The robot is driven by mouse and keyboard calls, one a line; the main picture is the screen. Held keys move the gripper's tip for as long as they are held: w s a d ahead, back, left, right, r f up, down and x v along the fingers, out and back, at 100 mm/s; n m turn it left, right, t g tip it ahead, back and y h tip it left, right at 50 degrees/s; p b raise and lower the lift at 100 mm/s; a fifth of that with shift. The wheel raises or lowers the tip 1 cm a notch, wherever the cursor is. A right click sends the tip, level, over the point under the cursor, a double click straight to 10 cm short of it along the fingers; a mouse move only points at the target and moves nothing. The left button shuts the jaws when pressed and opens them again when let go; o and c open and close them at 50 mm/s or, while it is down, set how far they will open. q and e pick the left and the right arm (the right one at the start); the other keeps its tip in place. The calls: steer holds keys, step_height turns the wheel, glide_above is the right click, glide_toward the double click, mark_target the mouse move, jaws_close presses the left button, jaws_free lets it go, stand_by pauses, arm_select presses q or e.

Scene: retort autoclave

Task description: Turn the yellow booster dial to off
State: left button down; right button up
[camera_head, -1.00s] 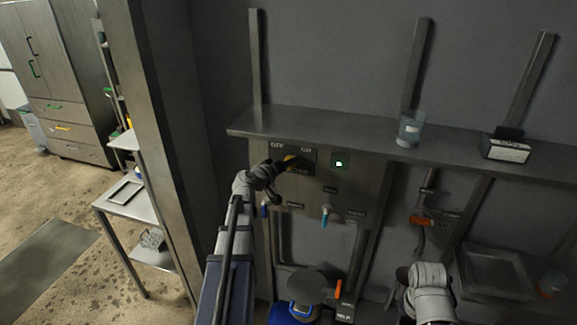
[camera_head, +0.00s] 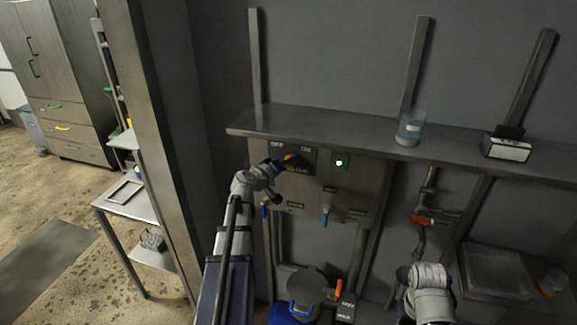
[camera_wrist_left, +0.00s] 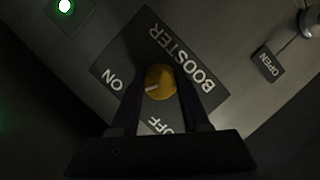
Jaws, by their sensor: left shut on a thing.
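The yellow booster dial (camera_wrist_left: 160,82) sits on a dark plate (camera_wrist_left: 208,92) lettered BOOSTER, ON and OFF. Its white mark points left and slightly down in the left wrist view, between ON and OFF and nearer ON. My left gripper (camera_wrist_left: 161,84) is shut on the dial, one dark finger on each side. In the head view my left gripper (camera_head: 286,161) reaches the panel (camera_head: 355,180) under the shelf and partly covers the dial and lettering. My right arm shows at the lower right, but its gripper does not show.
A green-lit indicator (camera_head: 340,161) is right of the booster plate. The shelf (camera_head: 330,133) juts out above and carries a clear beaker (camera_head: 409,130) and a black-and-white box (camera_head: 506,146).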

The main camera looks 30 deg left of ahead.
arm_select(q)
steer(key=n+b, duration=0.1)
steer(key=n+t+h+b, duration=0.1)
steer(key=n, duration=0.1)
steer(key=n+b, duration=0.1)
steer(key=b, duration=0.1)
steer(key=shift+f+n+t+h, duration=0.3)
steer(key=shift+n+t, duration=0.1)
steer(key=n+t+b, duration=0.1)
steer(key=n+b, duration=0.1)
steer(key=shift+n, duration=0.3)
steer(key=shift+r+n+t+b, duration=0.15)
steer(key=shift+n+t+b, duration=0.25)
steer(key=shift+n+b, duration=0.4)
steer(key=shift+n, duration=0.4)
steer(key=shift+c, duration=1.9)
jaws_free()
steer(key=s+a, duration=0.1)
steer(key=s, duration=0.6)
steer(key=shift+s+f+b, duration=0.35)
steer(key=shift+b, duration=0.05)
